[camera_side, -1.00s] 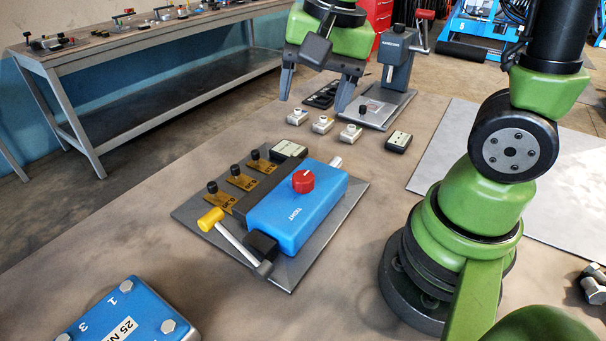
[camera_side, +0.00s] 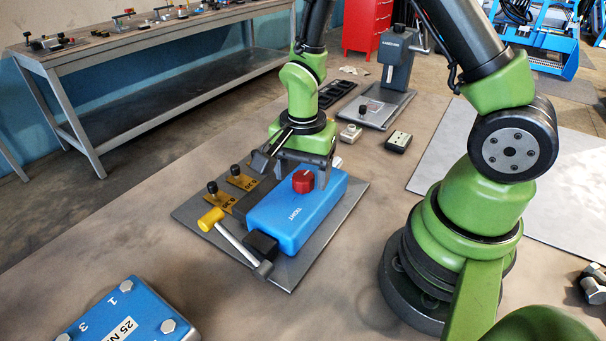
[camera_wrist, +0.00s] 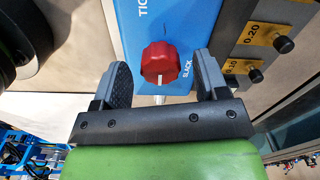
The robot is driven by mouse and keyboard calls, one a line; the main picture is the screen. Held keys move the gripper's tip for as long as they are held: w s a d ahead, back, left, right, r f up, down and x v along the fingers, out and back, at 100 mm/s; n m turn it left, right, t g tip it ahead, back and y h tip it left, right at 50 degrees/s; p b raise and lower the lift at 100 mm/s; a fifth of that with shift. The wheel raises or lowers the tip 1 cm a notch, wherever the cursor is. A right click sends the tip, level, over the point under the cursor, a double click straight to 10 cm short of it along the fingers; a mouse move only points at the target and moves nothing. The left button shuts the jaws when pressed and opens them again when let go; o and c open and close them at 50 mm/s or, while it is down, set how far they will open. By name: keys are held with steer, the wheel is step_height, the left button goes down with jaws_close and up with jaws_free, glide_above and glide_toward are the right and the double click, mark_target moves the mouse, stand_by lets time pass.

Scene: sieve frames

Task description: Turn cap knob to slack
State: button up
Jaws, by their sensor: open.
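The red cap knob (camera_side: 303,181) sits on top of the blue box (camera_side: 285,228), which bears a TIGHT label. In the wrist view, the knob (camera_wrist: 160,62) lies ahead between the fingers, with SLACK printed to its right and part of TIGHT above it. A pale mark shows on the knob; I cannot read its setting surely. My gripper (camera_side: 291,177) hangs just above the box with a finger on either side of the knob. In the wrist view, my gripper (camera_wrist: 163,78) is open, with gaps on both sides of the knob.
A grey stand (camera_side: 398,60) is behind. A blue bolted block (camera_side: 128,315) is at the front left; the table between is clear.

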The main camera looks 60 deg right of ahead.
steer(key=shift+f, duration=0.5)
steer(key=c, duration=0.9)
